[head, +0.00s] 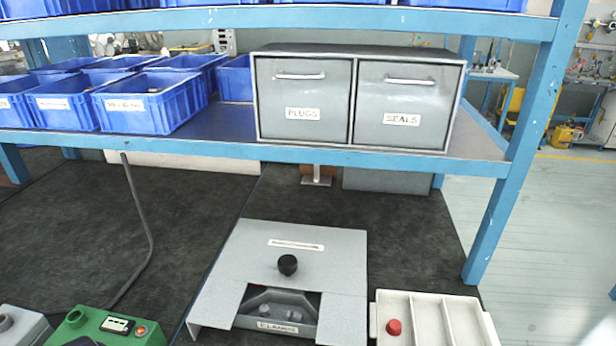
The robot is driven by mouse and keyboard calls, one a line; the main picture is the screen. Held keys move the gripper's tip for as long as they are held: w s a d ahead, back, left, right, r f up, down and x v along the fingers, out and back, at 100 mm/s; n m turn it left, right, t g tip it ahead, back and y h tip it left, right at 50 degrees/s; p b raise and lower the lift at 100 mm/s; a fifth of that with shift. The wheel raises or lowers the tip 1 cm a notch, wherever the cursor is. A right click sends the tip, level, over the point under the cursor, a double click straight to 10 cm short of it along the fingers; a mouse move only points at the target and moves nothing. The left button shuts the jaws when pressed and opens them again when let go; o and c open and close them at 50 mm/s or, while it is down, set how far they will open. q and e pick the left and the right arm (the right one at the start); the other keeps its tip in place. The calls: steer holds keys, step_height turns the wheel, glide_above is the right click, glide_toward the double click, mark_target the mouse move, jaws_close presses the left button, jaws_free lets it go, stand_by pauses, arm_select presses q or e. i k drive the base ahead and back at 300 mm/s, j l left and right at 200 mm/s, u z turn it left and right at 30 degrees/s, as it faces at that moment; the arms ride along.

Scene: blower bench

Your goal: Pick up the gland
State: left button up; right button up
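I cannot clearly pick out a gland. A grey sheet-metal cover (230,265) with a black knob (288,265) stands on the dark bench mat. In the opening at its front is a dark grey holder (305,309), whose small label (279,327) seems to read "GLANDS". Small grey rounded pieces (256,319) show in the opening, partly shaded; I cannot tell whether they are loose. Neither of my grippers is in view.
A white divided tray (442,297) holds a red cap (394,327). A green device (110,325) stands front left. The blue-framed shelf (229,124) overhangs the back, with blue bins (150,104) and a PLUGS and SEALS drawer cabinet (353,100). The mat's left-middle is mostly clear, crossed by a cable (148,235).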

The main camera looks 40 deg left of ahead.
mark_target(298, 318)
steer(key=u, duration=1.35)
